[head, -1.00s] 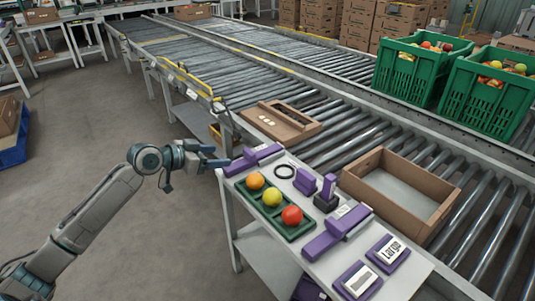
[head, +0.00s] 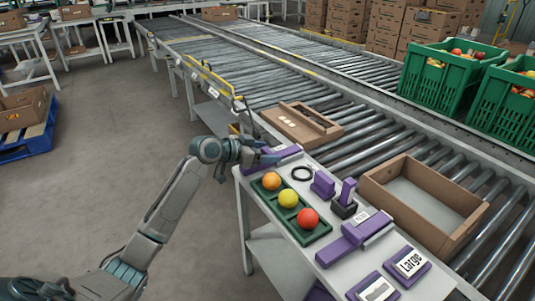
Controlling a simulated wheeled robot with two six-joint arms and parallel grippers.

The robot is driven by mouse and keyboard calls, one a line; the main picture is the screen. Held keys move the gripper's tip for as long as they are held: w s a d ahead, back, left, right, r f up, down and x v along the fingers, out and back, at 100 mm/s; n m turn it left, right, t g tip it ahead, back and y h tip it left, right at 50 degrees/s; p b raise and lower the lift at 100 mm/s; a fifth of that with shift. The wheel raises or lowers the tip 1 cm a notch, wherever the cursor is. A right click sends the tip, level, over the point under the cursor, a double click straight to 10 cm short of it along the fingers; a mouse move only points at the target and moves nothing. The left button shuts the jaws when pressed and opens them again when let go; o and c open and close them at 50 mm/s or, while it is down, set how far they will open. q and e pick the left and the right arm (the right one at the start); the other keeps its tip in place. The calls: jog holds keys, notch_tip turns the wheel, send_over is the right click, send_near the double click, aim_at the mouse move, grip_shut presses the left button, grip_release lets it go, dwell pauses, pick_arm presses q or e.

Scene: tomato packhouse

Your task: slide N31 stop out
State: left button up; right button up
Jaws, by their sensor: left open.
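A purple slide stop (head: 286,153) lies at the far left end of the white bench; I cannot read a label on it. My left gripper (head: 268,158) is open at its left end, and its fingers overlap the stop in the picture. I cannot tell whether they touch it. A second purple slide stop (head: 343,243) lies near the middle of the bench beside a small white label (head: 361,217), too small to read surely. My right gripper is not in view.
An open carton (head: 408,199) sits on the roller conveyor (head: 365,140) behind.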

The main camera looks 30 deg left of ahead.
pick_arm(q)
jog(key=shift+w+d+f, duration=0.2)
jog(key=shift+w+d, duration=0.05)
jog(key=shift+w, duration=0.15)
jog(key=c, duration=1.4)
jog(key=shift+w+d+r, duration=0.15)
jog(key=shift+w, duration=0.1)
jog(key=w+d+p, duration=0.1)
jog(key=w+d, duration=0.5)
jog(key=w, duration=0.4)
jog(key=shift+w+d, duration=0.15)
jog(key=shift+w, duration=0.25)
jog(key=o, duration=1.4)
